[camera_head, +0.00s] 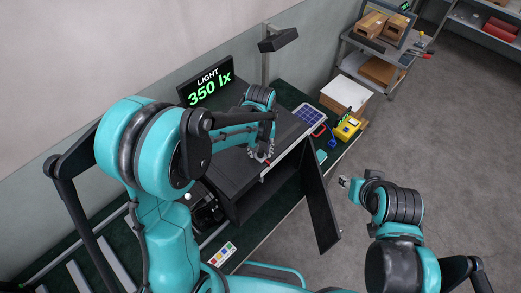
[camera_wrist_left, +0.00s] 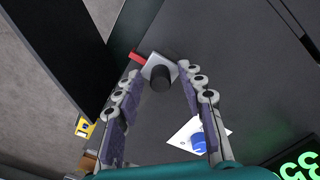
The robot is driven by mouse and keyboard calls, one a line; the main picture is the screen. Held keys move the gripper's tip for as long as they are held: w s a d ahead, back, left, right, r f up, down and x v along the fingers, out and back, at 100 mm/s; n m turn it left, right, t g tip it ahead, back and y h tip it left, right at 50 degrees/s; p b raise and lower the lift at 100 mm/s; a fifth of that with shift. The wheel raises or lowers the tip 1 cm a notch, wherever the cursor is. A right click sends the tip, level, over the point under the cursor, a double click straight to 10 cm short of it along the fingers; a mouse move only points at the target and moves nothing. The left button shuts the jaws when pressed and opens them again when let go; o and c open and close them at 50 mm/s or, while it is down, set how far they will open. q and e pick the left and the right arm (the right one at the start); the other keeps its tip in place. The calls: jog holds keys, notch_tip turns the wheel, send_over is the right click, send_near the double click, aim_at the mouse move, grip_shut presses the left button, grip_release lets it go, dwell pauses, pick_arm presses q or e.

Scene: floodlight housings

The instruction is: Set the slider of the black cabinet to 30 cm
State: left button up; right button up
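The black cabinet (camera_head: 238,172) stands on the green-topped bench, its door (camera_head: 320,205) hanging open on the right. A pale scale strip (camera_head: 290,156) runs along its upper front edge. My left gripper (camera_head: 262,157) is over the top near this edge, beside a small red piece. In the left wrist view, the slider (camera_wrist_left: 158,70) shows as a silver block with a black knob and a red pointer. My left gripper (camera_wrist_left: 157,80) is open, one finger each side of the knob, with gaps. My right gripper (camera_head: 349,184) hangs right of the door, empty; its opening is unclear. The scale reading is illegible.
A display (camera_head: 207,87) reads "LIGHT 350 lx". A lamp (camera_head: 279,40) on a post stands behind the cabinet. A solar panel (camera_head: 309,114), a yellow meter (camera_head: 348,128) and a white-topped box (camera_head: 346,94) lie to the right. The open door juts over the floor.

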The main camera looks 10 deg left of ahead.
aim_at(279, 141)
pick_arm(q)
grip_shut()
jog(key=w+d, duration=0.1)
jog(key=w, duration=0.1)
jog(key=w+d+b, duration=0.1)
jog(key=w+d, duration=0.1)
jog(key=w, duration=0.1)
jog(key=w+d, duration=0.2)
jog(key=w, duration=0.1)
jog(key=shift+w+d+b, duration=0.25)
jog(key=shift+b, duration=0.15)
jog(key=shift+o, duration=1.3)
grip_release()
jog(key=shift+s, duration=0.1)
jog(key=shift+r, duration=0.1)
notch_tip(279, 141, up, 12)
